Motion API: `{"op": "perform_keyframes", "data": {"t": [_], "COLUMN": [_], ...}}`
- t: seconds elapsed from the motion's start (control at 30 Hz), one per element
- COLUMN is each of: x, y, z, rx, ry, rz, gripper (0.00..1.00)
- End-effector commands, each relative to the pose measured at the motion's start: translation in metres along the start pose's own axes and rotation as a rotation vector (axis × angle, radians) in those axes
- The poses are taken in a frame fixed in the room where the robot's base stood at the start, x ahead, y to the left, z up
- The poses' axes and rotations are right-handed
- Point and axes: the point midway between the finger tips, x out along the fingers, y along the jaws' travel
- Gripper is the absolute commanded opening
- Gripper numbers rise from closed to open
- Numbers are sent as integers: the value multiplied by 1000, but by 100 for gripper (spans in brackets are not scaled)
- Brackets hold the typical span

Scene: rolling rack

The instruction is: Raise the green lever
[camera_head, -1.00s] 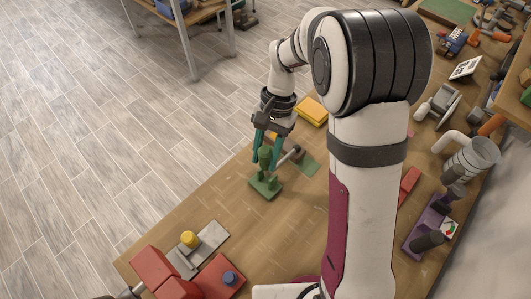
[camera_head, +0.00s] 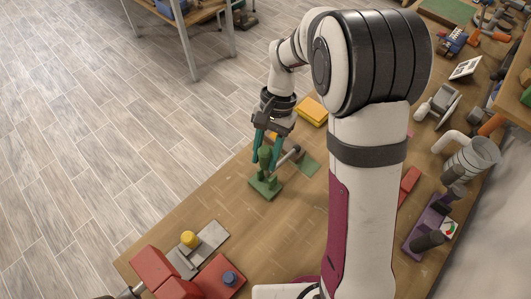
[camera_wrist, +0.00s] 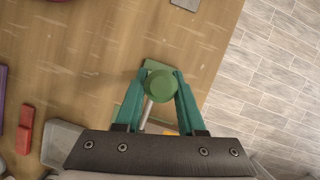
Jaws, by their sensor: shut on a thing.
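The green lever (camera_head: 265,158) stands on a green base (camera_head: 265,188) on the wooden table, left of my arm in the head view. My gripper (camera_head: 264,160) reaches down from above with its teal fingers on either side of the lever's upper part. In the wrist view my gripper (camera_wrist: 160,84) is shut on the round green knob (camera_wrist: 161,86) at the lever's top. The knob hides most of the lever and its base in that view. A grey rod with a rounded end (camera_head: 291,153) lies close to the right of the lever.
A yellow block (camera_head: 311,111) lies behind the gripper. A grey plate with a yellow knob (camera_head: 189,239) and red blocks (camera_head: 153,267) sit at the front left. Tools and pipe parts (camera_head: 470,158) crowd the right side. The table between lever and red blocks is clear.

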Motion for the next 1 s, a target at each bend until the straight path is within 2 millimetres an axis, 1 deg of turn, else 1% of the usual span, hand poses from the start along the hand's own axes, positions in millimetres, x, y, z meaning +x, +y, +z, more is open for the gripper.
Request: {"op": "perform_keyframes", "data": {"t": [0.37, 0.57, 0.77, 1.0], "x": [-1, 0, 6, 20], "y": [0, -1, -4, -10], "z": [0, 3, 12, 29], "rx": [-1, 0, 8, 26], "ry": [2, 30, 131, 334], "rz": [-2, 6, 32, 81], "gripper": [0, 0, 0, 0]}}
